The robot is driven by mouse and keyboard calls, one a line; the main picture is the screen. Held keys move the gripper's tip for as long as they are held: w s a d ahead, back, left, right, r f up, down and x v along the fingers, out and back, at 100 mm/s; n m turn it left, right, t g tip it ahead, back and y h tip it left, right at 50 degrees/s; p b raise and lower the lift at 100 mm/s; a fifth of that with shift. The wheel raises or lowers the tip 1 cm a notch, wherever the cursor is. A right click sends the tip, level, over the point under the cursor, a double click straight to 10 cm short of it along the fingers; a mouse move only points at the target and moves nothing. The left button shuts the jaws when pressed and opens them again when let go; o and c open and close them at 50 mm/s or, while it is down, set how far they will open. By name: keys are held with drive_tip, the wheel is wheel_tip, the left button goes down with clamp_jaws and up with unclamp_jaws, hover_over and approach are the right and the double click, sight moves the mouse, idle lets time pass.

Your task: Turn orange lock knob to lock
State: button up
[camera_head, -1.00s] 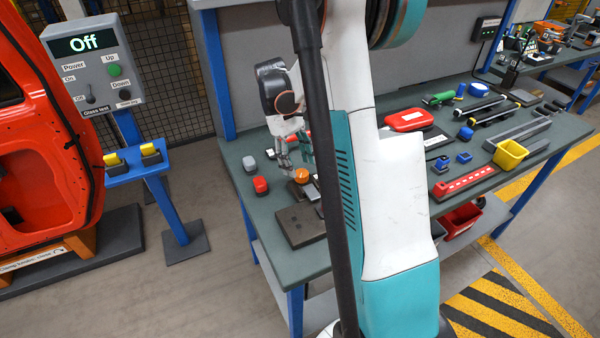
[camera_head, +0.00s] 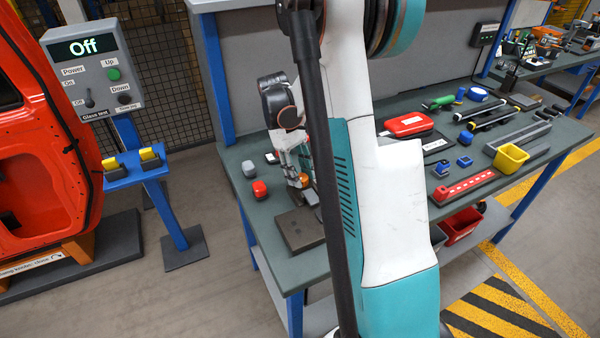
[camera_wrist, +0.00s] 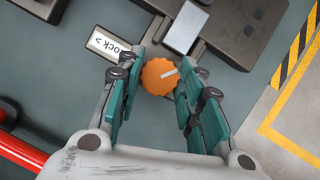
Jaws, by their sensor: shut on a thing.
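The orange lock knob (camera_wrist: 157,77) is a round, ridged knob with a white line on top. In the wrist view it sits between the two teal-padded fingers of my gripper (camera_wrist: 158,82), which are shut on it. The white line points up and to the right, toward the right finger. A white label (camera_wrist: 110,44) reading "lock" with an arrow lies up and left of the knob. A grey metal block (camera_wrist: 186,27) sits above it. In the head view the orange knob (camera_head: 304,181) is partly hidden by my gripper (camera_head: 300,176).
A dark fixture plate (camera_head: 298,230) lies at the bench's front edge. My arm hides the bench's middle.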

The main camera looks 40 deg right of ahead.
drive_tip(key=m+y, duration=0.1)
drive_tip(key=m, duration=0.2)
drive_tip(key=shift+d+m+p, duration=0.15)
drive_tip(key=shift+m+p, duration=0.15)
drive_tip(key=shift+m, duration=0.1)
drive_tip(key=m+y, duration=0.1)
drive_tip(key=m, duration=0.1)
drive_tip(key=m+t+y, duration=0.1)
drive_tip(key=m, duration=0.1)
drive_tip(key=shift+s+d+m, duration=0.1)
drive_tip(key=shift+m, duration=0.2)
drive_tip(key=m+t+y, duration=0.1)
drive_tip(key=m, duration=0.3)
drive_tip(key=shift+p, duration=0.4)
drive_tip(key=shift+s+m+t+y, duration=0.15)
drive_tip(key=shift+m+t, duration=0.25)
drive_tip(key=shift+m, duration=0.5)
drive_tip(key=shift+w+m+t+y, duration=0.15)
drive_tip(key=shift+m+t, duration=0.25)
drive_tip(key=shift+m, duration=0.5)
drive_tip(key=shift+s, duration=0.1)
drive_tip(key=o, duration=1.1)
drive_tip(key=shift+c, duration=0.2)
